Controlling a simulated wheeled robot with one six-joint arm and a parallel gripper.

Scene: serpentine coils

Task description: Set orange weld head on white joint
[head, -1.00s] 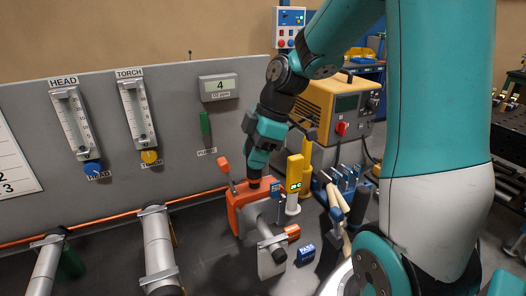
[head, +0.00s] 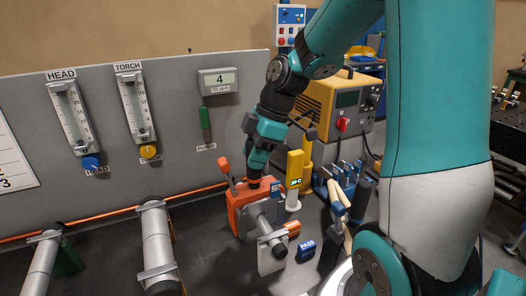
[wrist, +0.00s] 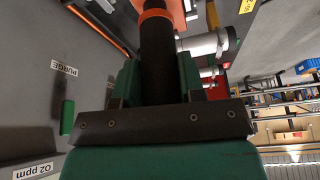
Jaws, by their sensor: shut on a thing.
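The orange weld head (head: 239,211) has a black upright handle (wrist: 158,58) with an orange ring. In the head view, my gripper (head: 257,168) points down from above and is shut on that handle; the wrist view shows the green fingers on both sides of it. The weld head is at the far end of the short grey right-hand pipe (head: 267,230); I cannot tell whether it is seated around it or just beside it. No white joint can be clearly made out; the weld head may hide it.
A yellow device (head: 294,172) with a lit display stands close to the right of the weld head. A tool holder (head: 341,190) and a blue block (head: 306,250) are farther right. Two more pipes (head: 157,240) lie to the left. A grey panel (head: 190,120) with gauges stands behind.

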